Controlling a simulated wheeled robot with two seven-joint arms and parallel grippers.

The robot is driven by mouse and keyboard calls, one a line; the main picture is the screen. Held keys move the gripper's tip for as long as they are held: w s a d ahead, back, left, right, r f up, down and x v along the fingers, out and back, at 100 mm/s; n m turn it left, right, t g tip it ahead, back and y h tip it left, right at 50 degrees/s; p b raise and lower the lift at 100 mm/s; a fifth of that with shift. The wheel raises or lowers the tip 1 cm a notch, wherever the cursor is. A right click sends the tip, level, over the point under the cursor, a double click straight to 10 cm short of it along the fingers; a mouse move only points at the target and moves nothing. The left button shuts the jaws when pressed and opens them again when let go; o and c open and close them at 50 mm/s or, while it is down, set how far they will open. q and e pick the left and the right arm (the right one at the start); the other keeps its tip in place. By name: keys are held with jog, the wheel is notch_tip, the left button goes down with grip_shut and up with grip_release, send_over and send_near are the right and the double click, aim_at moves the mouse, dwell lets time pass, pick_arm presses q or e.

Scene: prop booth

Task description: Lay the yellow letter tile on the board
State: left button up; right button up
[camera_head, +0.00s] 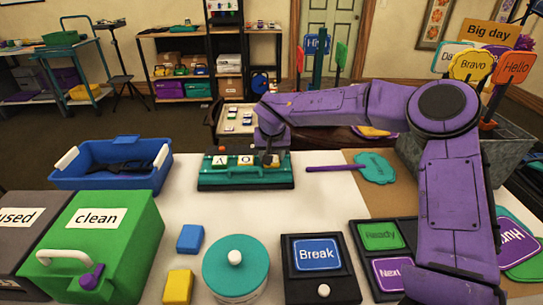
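The teal board (245,183) lies across the middle of the white table, with white letter tiles A (220,160) and O (245,160) on it. My purple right arm reaches in from the right, and its dark gripper (270,157) points down at the right end of the board. A small yellow-orange piece (275,164) shows at the fingertips; it may be the yellow letter tile, but its letter is hidden. Whether the fingers are closed on it is too small to tell. My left gripper is not in view.
A blue crate (66,183) with dark things inside stands to the left. A green "clean" box (130,240), a blue block (190,238), a yellow block (178,286), a teal lidded pot (236,285) and a "Break" sign (318,254) stand in front. A teal paddle (374,167) lies right.

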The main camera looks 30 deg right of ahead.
jog(key=o, duration=1)
jog(key=shift+f, duration=0.1)
jog(key=shift+r, duration=0.25)
jog(key=p+v, duration=0.2)
jog(key=v, duration=1)
jog(key=shift+f, duration=0.1)
